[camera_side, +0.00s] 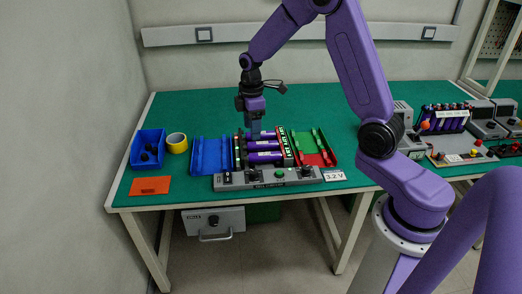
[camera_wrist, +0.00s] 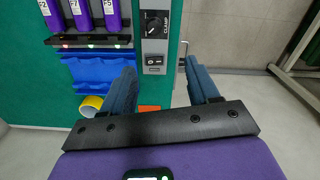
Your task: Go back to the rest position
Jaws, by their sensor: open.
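My gripper (camera_side: 254,132) points down over the cell fixture in the side view, close above the purple cells (camera_side: 264,146). Its fingertips partly overlap the cells there, so the exact gap is hard to tell. In the wrist view my gripper (camera_wrist: 163,78) has its two blue-grey fingers spread wide, with nothing held between them. The purple cells (camera_wrist: 80,14) show at the top left of that view, outside the fingers. The grey control panel (camera_wrist: 157,40) with a clamp knob and a rocker switch lies beyond the fingers. My arm reaches in from the right.
Left of the fixture are a blue tray (camera_side: 196,155), a yellow tape roll (camera_side: 177,143), a blue bin (camera_side: 147,149) and an orange plate (camera_side: 150,186). A red and green tray (camera_side: 329,154) stands right. The green table (camera_side: 190,106) behind is clear.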

